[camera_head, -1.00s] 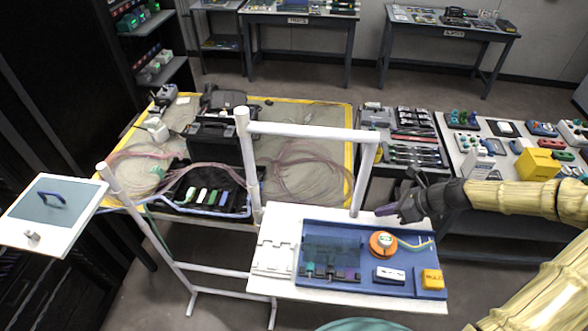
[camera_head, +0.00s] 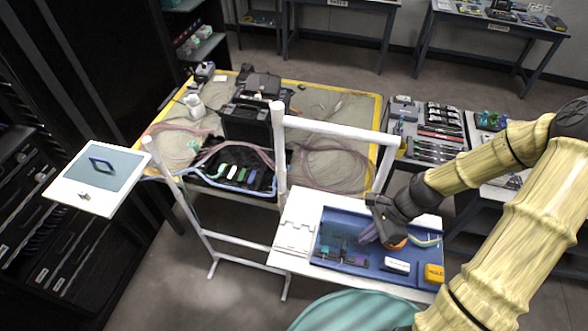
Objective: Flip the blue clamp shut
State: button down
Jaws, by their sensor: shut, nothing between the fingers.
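A blue work tray (camera_head: 383,272) lies on the white stand top. At its left end is a dark fixture with small clamps: a teal one (camera_head: 324,251) at the left and a dark bluish-purple one (camera_head: 355,261) at the front right. These parts are too small to tell which is the blue clamp or whether it is open. My gripper (camera_head: 364,240) is over the tray, its purple-grey fingers shut and empty, pointing down and left toward the fixture's right side. I cannot tell if it touches. It hides part of the fixture and most of the orange spool (camera_head: 399,246).
A white box (camera_head: 397,266) and a yellow box (camera_head: 434,273) sit at the tray's front right. A white pipe frame (camera_head: 340,129) rises behind the tray. A tilted white panel with a blue handle (camera_head: 101,165) is at the left.

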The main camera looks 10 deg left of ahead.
jog(key=shift+s+d+n+h+b, duration=0.2)
jog(key=shift+d+n+h+b, duration=0.3)
jog(key=shift+n+h, duration=0.45)
notch_tip(320, 180, up, 9)
jog(key=s+d+n+t+h+b, duration=0.1)
jog(key=d+n+t+h+b, duration=0.1)
jog(key=n, duration=1.1)
jog(key=t+h+b, duration=0.1)
jog(key=t+b, duration=0.1)
jog(key=b, duration=0.1)
jog(key=shift+s+d+t+h+b, duration=0.3)
jog(key=shift+s+t+h+b, duration=0.05)
jog(key=shift+t+b, duration=0.05)
jog(key=shift+r, duration=0.1)
